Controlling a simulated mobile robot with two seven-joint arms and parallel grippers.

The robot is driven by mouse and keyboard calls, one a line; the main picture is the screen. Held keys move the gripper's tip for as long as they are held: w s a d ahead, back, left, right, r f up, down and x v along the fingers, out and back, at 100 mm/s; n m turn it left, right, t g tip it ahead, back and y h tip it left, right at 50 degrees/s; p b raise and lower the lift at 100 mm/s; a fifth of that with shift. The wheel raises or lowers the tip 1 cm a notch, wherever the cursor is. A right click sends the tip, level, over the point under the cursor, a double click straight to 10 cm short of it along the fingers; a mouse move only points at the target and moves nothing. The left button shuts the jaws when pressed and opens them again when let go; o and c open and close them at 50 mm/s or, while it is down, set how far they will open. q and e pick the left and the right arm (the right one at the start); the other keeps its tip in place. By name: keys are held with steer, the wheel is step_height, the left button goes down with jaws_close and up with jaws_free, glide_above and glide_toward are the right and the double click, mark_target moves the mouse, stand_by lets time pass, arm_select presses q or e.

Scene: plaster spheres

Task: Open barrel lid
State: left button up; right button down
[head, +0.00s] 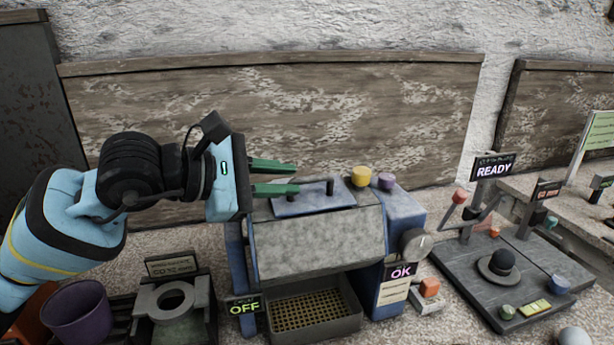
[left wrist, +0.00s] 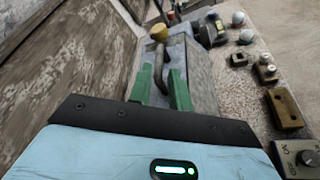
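The barrel (head: 320,243) is a grey faceted drum in a blue-sided machine in the middle of the head view. Its lid (head: 304,205) is a blue-grey plate on top with a dark bar handle (head: 330,187). The lid looks closed. My left gripper (head: 296,178) comes in from the left with two green fingers apart, just above the lid's left part. In the left wrist view the handle (left wrist: 161,78) shows between the open fingertips, apart from them as far as I can see. My right gripper is not in view.
A perforated tray (head: 312,312) sits below the barrel. A grey board (head: 520,275) with a hat-shaped piece lies right. A purple bucket (head: 78,312) stands front left. A wooden panel rises behind.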

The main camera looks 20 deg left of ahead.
mark_target(300, 180)
arm_select(q)
steer(key=shift+p+x, duration=0.3)
steer(key=shift+x, duration=2.2)
jaws_close()
